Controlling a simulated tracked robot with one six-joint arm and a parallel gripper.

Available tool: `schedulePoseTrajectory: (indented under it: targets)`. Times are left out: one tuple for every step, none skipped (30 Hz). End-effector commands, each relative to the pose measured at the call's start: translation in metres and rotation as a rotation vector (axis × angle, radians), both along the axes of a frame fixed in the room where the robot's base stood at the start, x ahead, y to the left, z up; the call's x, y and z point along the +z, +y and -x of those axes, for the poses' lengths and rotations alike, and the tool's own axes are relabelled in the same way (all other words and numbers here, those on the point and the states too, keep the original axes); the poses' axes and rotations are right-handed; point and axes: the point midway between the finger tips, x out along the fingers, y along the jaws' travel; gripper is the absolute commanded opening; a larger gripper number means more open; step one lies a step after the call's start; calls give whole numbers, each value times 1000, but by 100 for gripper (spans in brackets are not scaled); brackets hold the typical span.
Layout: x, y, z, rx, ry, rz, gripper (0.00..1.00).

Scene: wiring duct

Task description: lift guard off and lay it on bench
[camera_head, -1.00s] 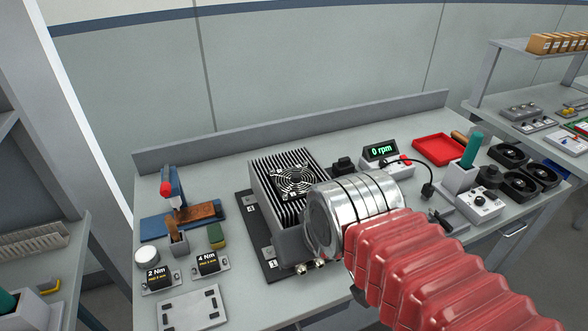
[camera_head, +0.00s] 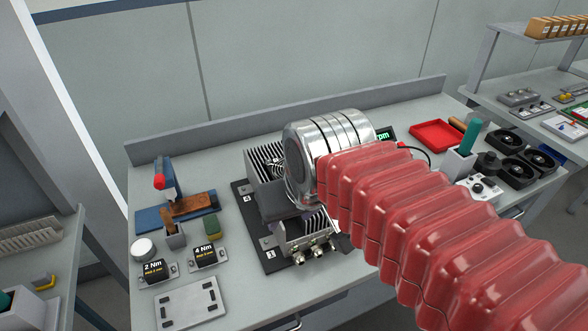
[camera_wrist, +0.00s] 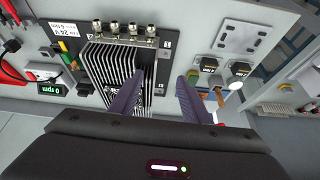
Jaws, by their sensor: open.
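The guard (camera_head: 272,163), a dark ringed grille, sits on top of the finned metal drive (camera_head: 292,233). In the head view my arm and gripper hide most of it. In the wrist view the finned drive (camera_wrist: 100,66) lies left of centre, and the guard is mostly hidden behind the left finger and the gripper body. My gripper (camera_wrist: 161,78) is open, with its two dark purple fingers apart and nothing between them. The left finger overlaps the right edge of the fins; the right finger shows over the bench. I cannot tell whether either touches the drive. The grey bench (camera_head: 228,265) carries everything.
Left of the drive stand the 2 Nm block (camera_head: 155,268), the 4 Nm block (camera_head: 205,256) and a slotted grey plate (camera_head: 190,303). A red tray (camera_head: 436,135) and several black fans (camera_head: 503,168) are at the right. Bench space near the plate is partly clear.

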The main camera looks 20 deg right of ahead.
Motion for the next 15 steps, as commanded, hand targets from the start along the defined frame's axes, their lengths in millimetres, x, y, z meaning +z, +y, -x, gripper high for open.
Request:
schedulePoseTrajectory:
  targets:
    - [6, -3, -10, -15, 14, -2, 43]
    - [10, -5, -15, -23, 22, -3, 43]
    - [15, -7, -23, -36, 34, -5, 43]
    - [19, -9, -29, -46, 42, -7, 43]
    - [23, -11, -34, -55, 50, -9, 43]
    - [27, -14, -42, -68, 61, -11, 43]
    - [30, -16, -48, -77, 69, -13, 43]
    - [33, -18, -54, -86, 78, -14, 43]
    - [37, -21, -61, -99, 89, -16, 43]
    - [40, -24, -68, -109, 96, -18, 43]
    - [42, -26, -73, -119, 105, -20, 43]
    - [46, -30, -81, -132, 116, -22, 43]
    - [47, -32, -87, -140, 124, -23, 43]
    - [50, -34, -93, -149, 132, -25, 43]
    - [52, -38, -102, -163, 142, -28, 43]
